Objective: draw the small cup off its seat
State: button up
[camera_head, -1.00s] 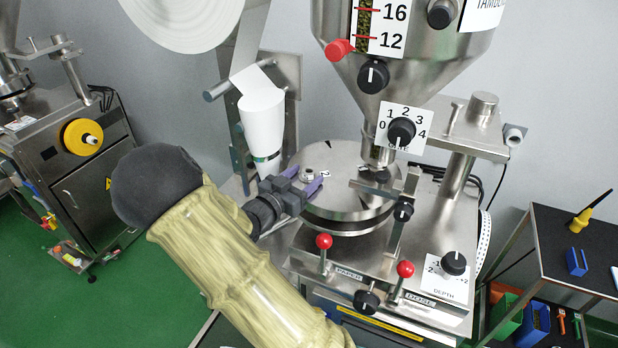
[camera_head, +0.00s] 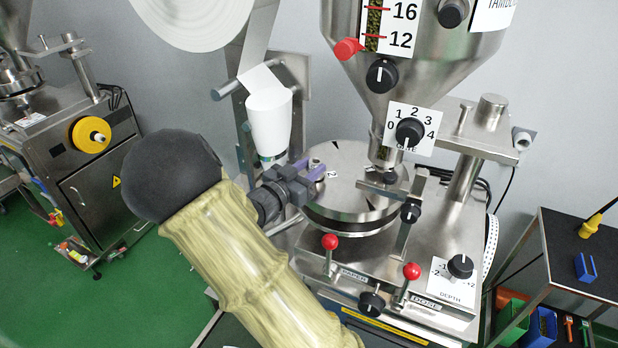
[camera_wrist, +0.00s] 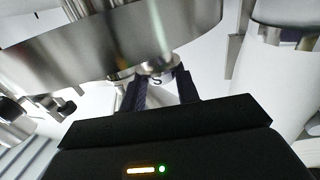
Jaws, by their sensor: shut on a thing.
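The small cup (camera_head: 316,163) is a little metal piece at the left rim of the round steel disc (camera_head: 345,208). My gripper (camera_head: 313,171), with purple-grey fingers, reaches in from the left and is shut on it. In the wrist view the two dark fingers stand on either side of the small shiny cup (camera_wrist: 160,68), close under the disc's edge. The fingers hide part of the cup, and I cannot tell whether its base is clear of its seat.
A white paper cone (camera_head: 269,122) hangs just behind my gripper. The hopper (camera_head: 385,75) stands over the disc to the right. Two red-knobbed levers (camera_head: 330,242) (camera_head: 411,271) rise in front. A side table (camera_head: 590,225) stands at the right.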

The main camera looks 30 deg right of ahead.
aim_at(309, 171)
notch_tip(309, 171, up, 7)
jog(key=shift+b, duration=0.4)
dwell(0.8)
jog(key=shift+p, duration=0.3)
